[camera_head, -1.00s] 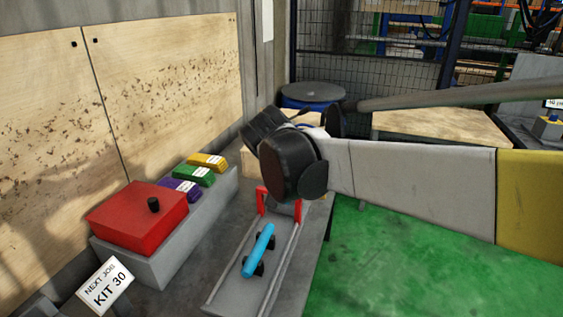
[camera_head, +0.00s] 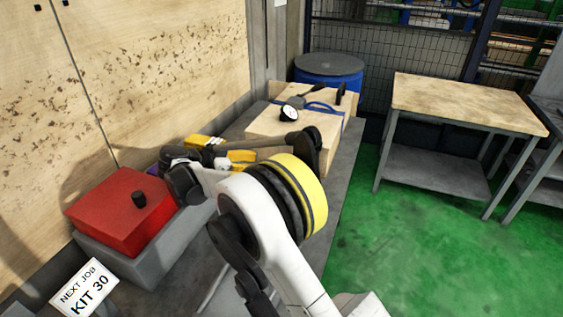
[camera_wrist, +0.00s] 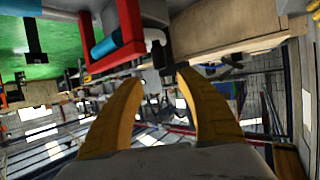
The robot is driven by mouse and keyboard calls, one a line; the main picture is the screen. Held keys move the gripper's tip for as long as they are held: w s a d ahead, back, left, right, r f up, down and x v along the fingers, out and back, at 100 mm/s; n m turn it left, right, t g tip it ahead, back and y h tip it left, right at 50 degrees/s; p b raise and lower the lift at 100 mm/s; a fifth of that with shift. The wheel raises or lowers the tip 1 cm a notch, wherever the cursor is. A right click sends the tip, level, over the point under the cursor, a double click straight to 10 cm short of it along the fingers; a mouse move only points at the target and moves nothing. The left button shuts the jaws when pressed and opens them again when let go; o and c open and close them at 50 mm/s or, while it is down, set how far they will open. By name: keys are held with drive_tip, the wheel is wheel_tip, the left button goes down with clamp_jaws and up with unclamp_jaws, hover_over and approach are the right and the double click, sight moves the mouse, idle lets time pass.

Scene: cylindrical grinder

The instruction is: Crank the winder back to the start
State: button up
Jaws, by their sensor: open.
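No part is clearly recognisable as the winder. A red box (camera_head: 118,212) with a short upright black knob (camera_head: 139,199) on its top stands at the left in the head view. A red bracket (camera_wrist: 112,38) shows at the top of the wrist view, with a light-blue rod (camera_wrist: 106,47) at it. My gripper (camera_wrist: 157,80) is open in the wrist view, its two yellow fingers spread with nothing between them. The bracket lies beyond the fingertips, apart from them as far as I can tell. In the head view my arm hides the bracket and rod.
The red box sits on a grey block beside a wooden panel (camera_head: 130,75). A "KIT 30" sign (camera_head: 84,287) stands in front. Wooden blocks (camera_head: 295,130) with a dial gauge (camera_head: 288,112) lie behind my arm. A wooden-topped table (camera_head: 465,103) stands right, across open green floor (camera_head: 410,240).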

drive_tip(key=b+x, duration=0.2)
drive_tip(key=x, duration=0.6)
drive_tip(key=shift+w+d+f, duration=0.2)
drive_tip(key=shift+d, duration=0.05)
clamp_jaws()
